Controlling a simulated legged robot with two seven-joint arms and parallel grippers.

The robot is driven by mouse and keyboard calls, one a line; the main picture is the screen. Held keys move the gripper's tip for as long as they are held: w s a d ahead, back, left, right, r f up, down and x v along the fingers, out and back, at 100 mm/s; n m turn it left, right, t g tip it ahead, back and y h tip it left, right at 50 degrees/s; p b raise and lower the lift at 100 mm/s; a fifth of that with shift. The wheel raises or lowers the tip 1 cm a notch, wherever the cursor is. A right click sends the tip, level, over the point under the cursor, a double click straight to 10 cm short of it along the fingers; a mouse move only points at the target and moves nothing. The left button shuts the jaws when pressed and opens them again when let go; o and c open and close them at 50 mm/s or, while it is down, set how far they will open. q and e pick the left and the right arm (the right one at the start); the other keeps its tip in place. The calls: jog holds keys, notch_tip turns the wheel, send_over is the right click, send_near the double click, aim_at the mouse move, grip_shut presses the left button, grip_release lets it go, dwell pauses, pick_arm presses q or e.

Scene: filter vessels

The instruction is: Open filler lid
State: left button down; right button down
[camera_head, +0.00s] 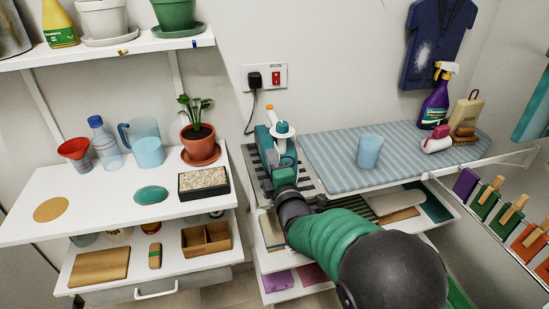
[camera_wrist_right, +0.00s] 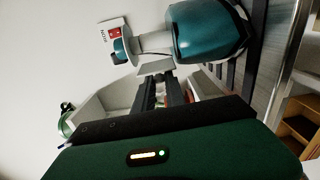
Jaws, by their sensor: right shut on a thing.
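The teal and white iron (camera_head: 266,142) stands on the striped metal rest at the left end of the ironing board. It also shows in the right wrist view, with a large teal body (camera_wrist_right: 208,32). A pale grey piece (camera_wrist_right: 154,66), likely the filler lid, sits at the tips of my right gripper (camera_wrist_right: 163,78). The right gripper is shut on this piece; the fingers partly hide it, and I cannot tell how far it is tilted. In the head view the right gripper (camera_head: 284,158) reaches in front of the iron. My left gripper is not in view.
A blue cup (camera_head: 369,151) stands on the striped ironing board (camera_head: 325,165). A purple spray bottle (camera_head: 436,103) and brushes are at its far right. A jug (camera_head: 146,146), a red funnel (camera_head: 75,153) and a potted plant (camera_head: 198,135) occupy the left shelf. A cord hangs from the wall socket.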

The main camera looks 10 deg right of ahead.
jog(key=shift+a+f+n+p, duration=0.2)
jog(key=shift+f+n, duration=0.15)
jog(key=shift+n, duration=0.4)
jog(key=shift+a+f+n+p, duration=0.15)
jog(key=shift+f+n, duration=0.15)
jog(key=shift+n, duration=0.45)
jog(key=c, duration=1.4)
grip_release()
jog(key=shift+r, duration=0.15)
jog(key=shift+d, duration=0.1)
